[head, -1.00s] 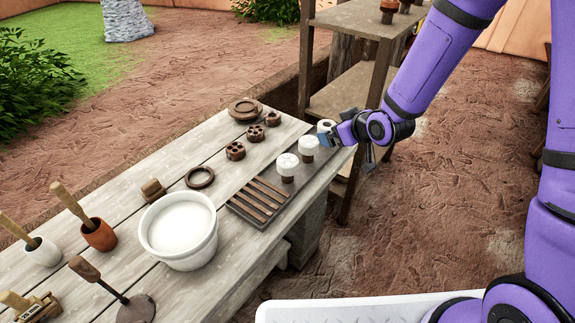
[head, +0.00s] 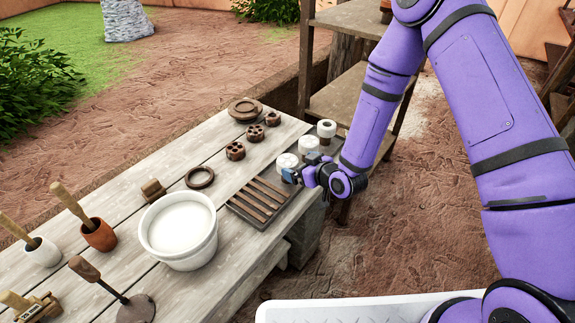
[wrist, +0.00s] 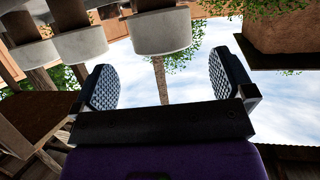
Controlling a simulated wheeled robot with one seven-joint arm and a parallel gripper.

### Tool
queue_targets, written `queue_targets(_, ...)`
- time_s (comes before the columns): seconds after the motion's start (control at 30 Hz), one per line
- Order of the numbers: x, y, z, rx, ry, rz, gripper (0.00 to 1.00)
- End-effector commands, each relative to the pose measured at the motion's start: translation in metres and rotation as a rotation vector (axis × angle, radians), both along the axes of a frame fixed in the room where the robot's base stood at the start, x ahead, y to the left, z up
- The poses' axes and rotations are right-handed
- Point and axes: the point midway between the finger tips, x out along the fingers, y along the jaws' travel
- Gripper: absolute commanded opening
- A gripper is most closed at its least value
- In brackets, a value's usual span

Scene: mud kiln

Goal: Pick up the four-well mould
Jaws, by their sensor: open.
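Three white round blocks on brown feet stand in a row on the dark tray: a near one (head: 287,161), a middle one (head: 308,144) and a far one (head: 326,127). The far one has a single dark opening on top. The wells of the near and middle ones are too small to count, so I cannot tell which is the four-well mould. My gripper (head: 291,175) is low beside the near block, at its right front. In the wrist view my gripper (wrist: 165,82) is open and empty. A pale block (wrist: 162,32) shows beyond and between the fingers, upside down.
The dark tray (head: 241,211) has wooden slats at its near end. Several brown holed pieces (head: 235,151) stand left of it. A white bowl (head: 150,232) sits nearby on the plank table (head: 120,180). A wooden shelf (head: 335,98) rises behind.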

Motion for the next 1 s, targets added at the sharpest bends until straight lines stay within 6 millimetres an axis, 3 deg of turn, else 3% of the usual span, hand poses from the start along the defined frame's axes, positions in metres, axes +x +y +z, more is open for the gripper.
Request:
queue_targets(0.57, 0.039, 0.037, -0.020, 0.000, 0.000, -0.001, 1.00)
queue_targets(0.87, 0.042, 0.039, -0.022, 0.000, 0.001, -0.001, 1.00)
queue_targets(1.0, 0.042, 0.039, -0.021, 0.000, 0.001, -0.001, 0.68)
